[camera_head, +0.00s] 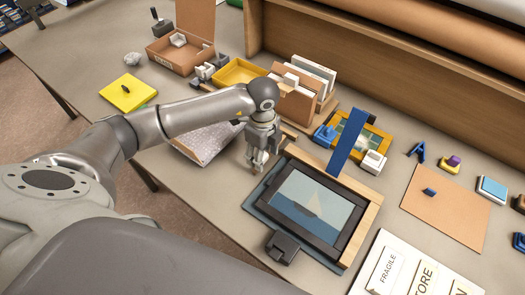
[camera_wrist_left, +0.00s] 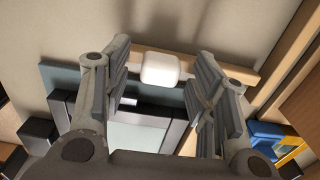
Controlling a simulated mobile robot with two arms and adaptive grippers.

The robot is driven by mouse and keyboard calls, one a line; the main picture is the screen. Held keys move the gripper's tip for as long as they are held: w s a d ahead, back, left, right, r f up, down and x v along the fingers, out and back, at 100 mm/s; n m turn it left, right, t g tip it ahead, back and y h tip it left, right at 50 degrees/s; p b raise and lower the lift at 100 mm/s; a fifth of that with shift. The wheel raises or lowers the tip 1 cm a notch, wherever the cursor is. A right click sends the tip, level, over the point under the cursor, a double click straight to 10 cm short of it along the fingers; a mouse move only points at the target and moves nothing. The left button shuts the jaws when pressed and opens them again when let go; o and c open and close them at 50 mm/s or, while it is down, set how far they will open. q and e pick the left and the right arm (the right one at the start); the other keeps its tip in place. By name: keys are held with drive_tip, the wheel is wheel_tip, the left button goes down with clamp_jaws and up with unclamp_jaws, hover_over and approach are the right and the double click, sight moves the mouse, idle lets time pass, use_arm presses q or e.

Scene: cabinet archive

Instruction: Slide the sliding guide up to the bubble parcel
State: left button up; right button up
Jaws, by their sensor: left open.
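A grey-white bubble-textured parcel (camera_head: 205,143), which looks like the bubble parcel, lies partly hidden under my left arm. My left gripper (camera_head: 258,163) points down beside the upper left corner of a dark-framed picture (camera_head: 308,207). In the left wrist view its fingers (camera_wrist_left: 160,110) are open. A white block (camera_wrist_left: 160,68) shows between and beyond them, against a wooden bar (camera_wrist_left: 210,67). I cannot tell whether the fingers touch it. This bar with its block may be the sliding guide; the gripper hides the block in the head view. My right gripper is not in view.
The picture lies on a dark mat (camera_head: 256,213) with a wooden strip (camera_head: 361,222) along its right side. A blue bar (camera_head: 347,142) rises at its upper right. File holders (camera_head: 297,100) and a yellow tray (camera_head: 240,72) stand behind. Bare table lies left of the parcel.

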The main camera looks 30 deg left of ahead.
use_arm(q)
drive_tip(key=shift+f, duration=0.15)
clamp_jaws()
drive_tip(key=a, duration=0.2)
drive_tip(key=a+b, duration=0.1)
drive_tip(key=a, duration=0.2)
drive_tip(key=w+a+b, duration=0.1)
drive_tip(key=a, duration=0.1)
drive_tip(key=shift+a+f, duration=0.1)
drive_tip(key=shift+a, duration=0.05)
drive_tip(key=shift+w+a, duration=0.1)
drive_tip(key=shift+a, duration=0.3)
drive_tip(key=shift+r, duration=0.2)
unclamp_jaws()
